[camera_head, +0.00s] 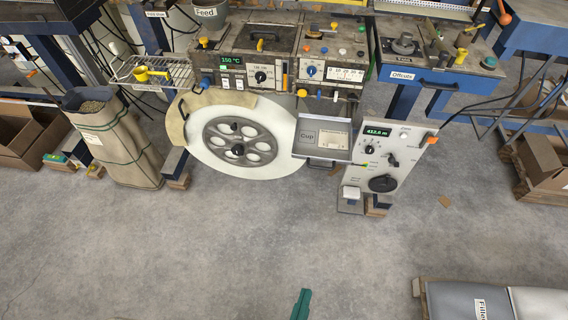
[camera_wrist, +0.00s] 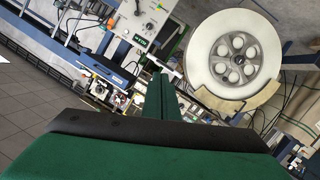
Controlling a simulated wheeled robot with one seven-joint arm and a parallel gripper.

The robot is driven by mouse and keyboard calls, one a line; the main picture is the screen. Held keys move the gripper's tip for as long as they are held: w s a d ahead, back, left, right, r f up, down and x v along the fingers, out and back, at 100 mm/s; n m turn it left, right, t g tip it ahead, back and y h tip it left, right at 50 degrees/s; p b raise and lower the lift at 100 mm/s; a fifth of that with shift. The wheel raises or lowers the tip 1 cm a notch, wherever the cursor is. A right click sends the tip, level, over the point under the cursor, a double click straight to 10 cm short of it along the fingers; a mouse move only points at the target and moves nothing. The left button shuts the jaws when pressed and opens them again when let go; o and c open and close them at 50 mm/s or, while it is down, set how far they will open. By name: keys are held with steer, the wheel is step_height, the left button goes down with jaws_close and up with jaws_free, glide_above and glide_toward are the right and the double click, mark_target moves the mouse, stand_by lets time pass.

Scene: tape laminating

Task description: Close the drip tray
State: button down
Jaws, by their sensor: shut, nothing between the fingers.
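A shallow grey metal tray (camera_head: 322,150) with a "Cup" label and a pale card in it sticks out at the front of the machine, right of a large white reel (camera_head: 237,140). It looks like the drip tray, pulled out. My gripper (camera_head: 301,305) shows only as a green tip at the bottom of the head view, well in front of the tray and not touching it. In the wrist view my green gripper (camera_wrist: 160,80) is shut with nothing in it. I cannot make out the tray for certain in the wrist view.
A white control box (camera_head: 384,160) with a dial stands right of the tray. A sack of pellets (camera_head: 112,138) stands left of the reel. Wrapped rolls (camera_head: 490,300) lie at bottom right. The grey floor (camera_head: 255,235) between my gripper and the machine is clear.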

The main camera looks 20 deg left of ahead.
steer(key=w+a+f+n+y, duration=0.2)
steer(key=w+a+f+n, duration=0.25)
steer(key=w+n, duration=0.55)
steer(key=n+t+y, duration=0.2)
steer(key=n, duration=2.1)
glide_toward(293, 156)
steer(key=x, duration=0.6)
steer(key=shift+w, duration=0.2)
steer(key=shift+w+a, duration=0.1)
